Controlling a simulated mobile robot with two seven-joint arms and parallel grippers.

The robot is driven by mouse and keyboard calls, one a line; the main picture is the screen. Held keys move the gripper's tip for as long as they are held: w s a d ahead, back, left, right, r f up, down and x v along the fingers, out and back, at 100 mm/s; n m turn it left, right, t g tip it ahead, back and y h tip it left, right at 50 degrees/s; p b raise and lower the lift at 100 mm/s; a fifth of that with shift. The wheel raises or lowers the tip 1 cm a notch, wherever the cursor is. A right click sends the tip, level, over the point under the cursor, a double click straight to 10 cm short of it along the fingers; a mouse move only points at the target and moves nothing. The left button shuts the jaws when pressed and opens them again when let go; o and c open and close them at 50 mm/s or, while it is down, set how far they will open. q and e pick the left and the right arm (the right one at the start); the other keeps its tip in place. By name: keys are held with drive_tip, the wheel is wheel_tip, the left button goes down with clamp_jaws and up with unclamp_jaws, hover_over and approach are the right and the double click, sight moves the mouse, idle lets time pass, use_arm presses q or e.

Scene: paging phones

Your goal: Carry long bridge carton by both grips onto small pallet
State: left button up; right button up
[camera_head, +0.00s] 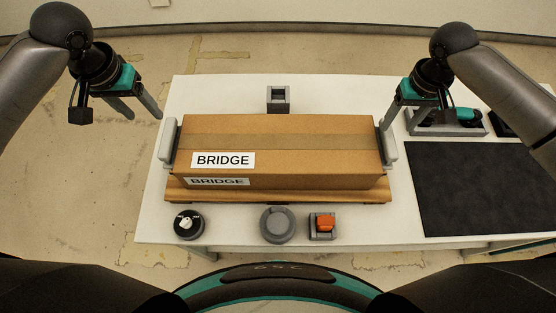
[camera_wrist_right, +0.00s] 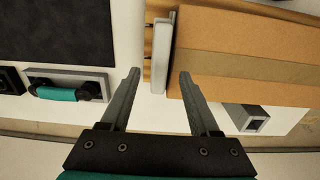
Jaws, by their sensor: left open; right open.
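The long brown bridge carton (camera_head: 285,155) lies across the table on a brown board (camera_head: 278,196) that looks like a pallet. A pale grip sticks out at each end, the left grip (camera_head: 167,143) and the right grip (camera_head: 389,142). My left gripper (camera_head: 144,116) is open and empty, up and left of the left grip and apart from it. My right gripper (camera_head: 412,118) is open near the right grip. In the right wrist view its fingertips (camera_wrist_right: 159,74) are spread, with the right grip (camera_wrist_right: 160,55) ahead between them; contact cannot be told.
A black mat (camera_head: 475,188) lies right of the carton, with a teal-handled device (camera_head: 460,118) behind it. A grey socket (camera_head: 278,98) stands behind the carton.

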wheel_tip(320, 180, up, 7)
idle(0.3)
idle(0.5)
